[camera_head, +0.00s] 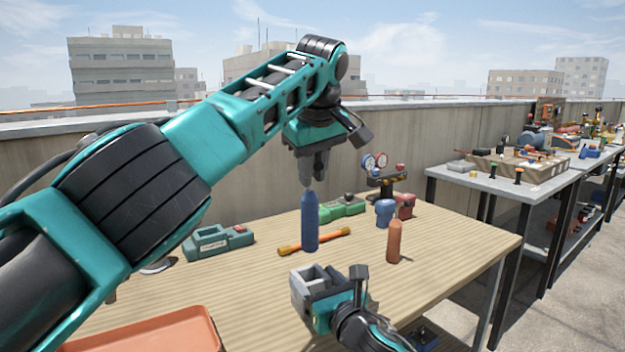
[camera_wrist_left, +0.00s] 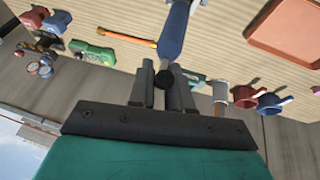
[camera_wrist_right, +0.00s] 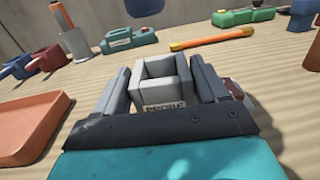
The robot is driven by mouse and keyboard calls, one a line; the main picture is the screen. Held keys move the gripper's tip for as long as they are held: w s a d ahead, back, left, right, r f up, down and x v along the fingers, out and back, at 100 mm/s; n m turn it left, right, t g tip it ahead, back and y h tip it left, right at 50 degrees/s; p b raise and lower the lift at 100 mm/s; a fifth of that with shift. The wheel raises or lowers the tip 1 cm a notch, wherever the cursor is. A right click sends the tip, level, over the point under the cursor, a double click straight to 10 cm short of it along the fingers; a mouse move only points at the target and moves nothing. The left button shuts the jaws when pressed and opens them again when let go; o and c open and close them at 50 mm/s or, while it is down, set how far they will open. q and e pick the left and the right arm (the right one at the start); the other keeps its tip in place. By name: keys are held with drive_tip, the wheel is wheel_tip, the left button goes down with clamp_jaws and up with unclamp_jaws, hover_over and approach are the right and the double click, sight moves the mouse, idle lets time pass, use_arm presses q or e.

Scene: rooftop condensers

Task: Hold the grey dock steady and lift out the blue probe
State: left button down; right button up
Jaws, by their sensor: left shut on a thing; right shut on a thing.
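The blue probe (camera_head: 310,224) hangs upright in my left gripper (camera_head: 307,170), which is shut on its narrow top end. The probe also shows in the left wrist view (camera_wrist_left: 172,38), below the jaws. The grey dock (camera_head: 308,279) is a square, open-topped block near the front of the table. My right gripper (camera_head: 322,290) is shut on it, with a finger on either side in the right wrist view. There, the dock (camera_wrist_right: 163,78) looks empty, and the probe's lower end (camera_wrist_right: 143,7) is above and beyond it, clear of it.
An orange-handled rod (camera_head: 315,241) lies behind the probe. An orange tray (camera_head: 150,334) is at front left. The right table end is clear.

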drive_tip(key=o, duration=1.3)
use_arm(q)
drive_tip(key=shift+r, duration=0.1)
drive_tip(key=shift+r+p, duration=0.25)
drive_tip(key=shift+p, duration=0.1)
use_arm(e)
drive_tip(key=shift+s+d, duration=0.2)
drive_tip(key=shift+s, duration=0.1)
use_arm(q)
wheel_tip(320, 180, up, 3)
drive_tip(key=p, duration=0.3)
drive_tip(key=shift+r, duration=0.15)
use_arm(e)
drive_tip(key=v, duration=0.7)
use_arm(q)
drive_tip(key=shift+r, duration=0.15)
use_arm(e)
drive_tip(key=shift+s+d, duration=0.3)
drive_tip(key=shift+s, duration=0.25)
drive_tip(key=shift+f, duration=0.1)
